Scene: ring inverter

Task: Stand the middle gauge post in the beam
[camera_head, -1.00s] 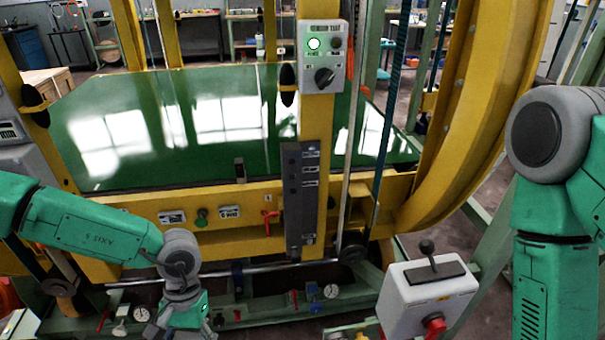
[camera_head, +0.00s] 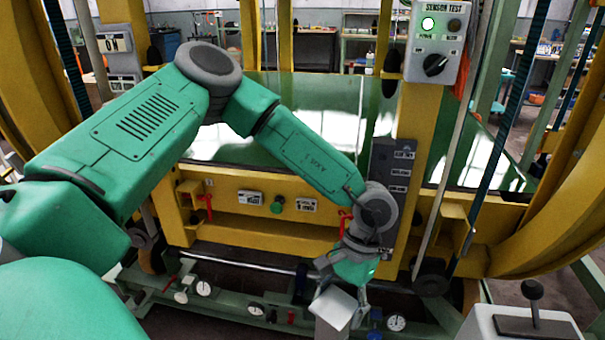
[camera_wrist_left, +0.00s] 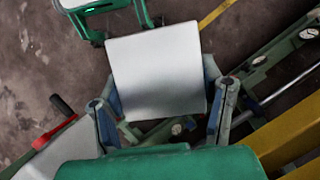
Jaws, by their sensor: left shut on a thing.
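The yellow beam (camera_head: 250,224) runs across the machine in the head view, with small labels and a green knob on its front. My left gripper (camera_head: 342,288) hangs low in front of the beam's right part. It is shut on a pale grey, square-faced block (camera_head: 333,308), which I take for a gauge post; I cannot tell which one. In the left wrist view the block (camera_wrist_left: 158,72) sits between the two fingers, its flat face filling the gap and hiding what lies beyond. My right gripper is out of view.
A grey upright plate (camera_head: 390,170) and the sensor test box (camera_head: 438,42) stand right of the forearm. Red levers (camera_head: 207,203) stick out of the beam. Dial gauges (camera_head: 396,323) line the lower green rail. A joystick box (camera_head: 520,322) is at lower right.

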